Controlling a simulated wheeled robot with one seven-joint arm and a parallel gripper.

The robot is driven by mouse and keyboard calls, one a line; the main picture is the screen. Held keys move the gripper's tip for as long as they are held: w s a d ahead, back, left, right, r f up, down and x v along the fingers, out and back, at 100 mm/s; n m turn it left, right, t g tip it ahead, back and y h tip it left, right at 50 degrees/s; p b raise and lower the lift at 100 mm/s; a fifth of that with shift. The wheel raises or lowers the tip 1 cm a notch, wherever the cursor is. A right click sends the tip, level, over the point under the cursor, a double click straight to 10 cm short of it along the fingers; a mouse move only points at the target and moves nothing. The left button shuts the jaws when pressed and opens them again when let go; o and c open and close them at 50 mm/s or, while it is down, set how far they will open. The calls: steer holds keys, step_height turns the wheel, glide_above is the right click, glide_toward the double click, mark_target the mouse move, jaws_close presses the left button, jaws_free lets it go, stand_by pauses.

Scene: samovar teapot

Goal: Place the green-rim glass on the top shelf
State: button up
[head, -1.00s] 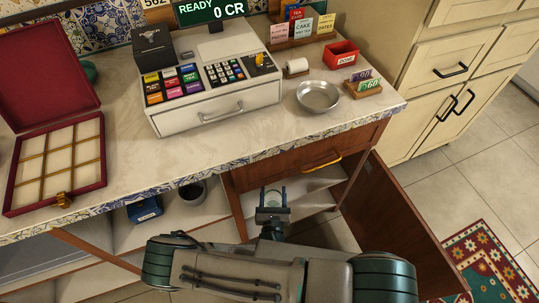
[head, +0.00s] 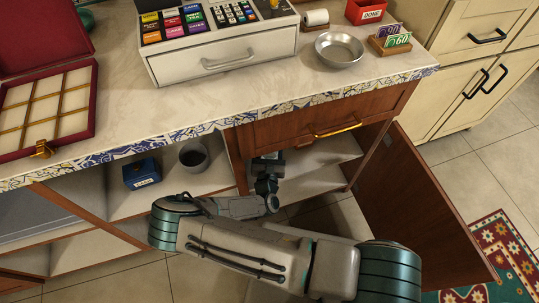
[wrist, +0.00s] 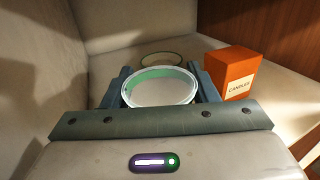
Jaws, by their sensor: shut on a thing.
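The green-rim glass (wrist: 160,88) is between my gripper's fingers (wrist: 160,90) in the wrist view, its round rim facing the camera. My gripper is shut on it. In the head view my gripper (head: 268,165) reaches into the open cabinet under the counter, at the left part of its opening. The top shelf (head: 325,153) is a pale board below the drawer, with a lower board (head: 310,184) beneath it. The glass is hard to make out in the head view. I cannot tell whether it touches the shelf.
An orange candle box (wrist: 232,73) stands right of the glass, close to the right finger. A thin round rim (wrist: 162,60) lies behind the glass. The cabinet door (head: 425,205) hangs open at the right. A dark cup (head: 194,157) and a blue box (head: 141,173) sit in the left compartment.

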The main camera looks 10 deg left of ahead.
mark_target(270, 154)
steer(key=shift+f+b, duration=1.6)
steer(key=shift+f, duration=0.05)
steer(key=shift+f, duration=0.2)
steer(key=o, duration=1.1)
steer(key=shift+s+r, duration=0.1)
steer(key=shift+r, duration=0.15)
steer(key=s, duration=0.4)
steer(key=s+d+p, duration=0.1)
steer(key=s, duration=0.3)
steer(key=s+d+p, duration=0.1)
steer(key=s, duration=0.2)
steer(key=shift+s+f, duration=0.1)
steer(key=shift+s, duration=0.3)
